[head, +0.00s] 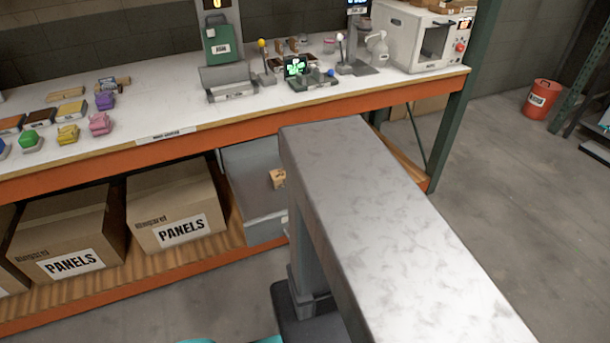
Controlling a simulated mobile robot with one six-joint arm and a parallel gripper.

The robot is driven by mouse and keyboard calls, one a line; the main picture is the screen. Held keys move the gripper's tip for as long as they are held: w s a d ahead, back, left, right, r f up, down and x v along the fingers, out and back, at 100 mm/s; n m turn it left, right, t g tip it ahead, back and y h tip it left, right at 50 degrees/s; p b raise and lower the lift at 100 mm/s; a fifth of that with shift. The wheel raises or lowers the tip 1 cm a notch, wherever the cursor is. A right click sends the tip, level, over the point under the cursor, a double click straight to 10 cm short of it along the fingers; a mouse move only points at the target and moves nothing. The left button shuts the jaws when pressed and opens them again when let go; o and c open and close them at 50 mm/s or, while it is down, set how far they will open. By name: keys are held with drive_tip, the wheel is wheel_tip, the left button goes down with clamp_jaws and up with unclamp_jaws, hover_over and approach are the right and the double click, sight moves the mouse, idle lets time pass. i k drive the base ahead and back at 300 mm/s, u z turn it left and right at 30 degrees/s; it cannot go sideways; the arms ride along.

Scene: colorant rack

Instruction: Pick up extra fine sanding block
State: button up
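Several flat rectangular blocks lie at the left of the white workbench top (190,118). They include a tan-topped block (71,108), a dark brown one (39,117) and an orange-brown one (10,124). A yellowish flat block (72,93) lies just behind them. They look like sanding blocks, but no grade marking is readable, so I cannot tell which is extra fine. My gripper is not in view.
Pink (100,123), yellow (68,134), green (29,140) and purple (104,100) small items sit near the blocks. A scale-like device (228,80) and a white oven-like machine (425,38) stand farther right.

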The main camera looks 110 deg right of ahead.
sight(277, 178)
drive_tip(key=z, duration=0.35)
drive_tip(key=k, duration=0.8)
drive_tip(key=z, duration=0.6)
drive_tip(key=i, duration=0.6)
drive_tip(key=z, duration=0.15)
drive_tip(key=k, duration=0.6)
drive_tip(key=u, duration=0.2)
drive_tip(key=i, duration=0.3)
drive_tip(key=z, duration=0.1)
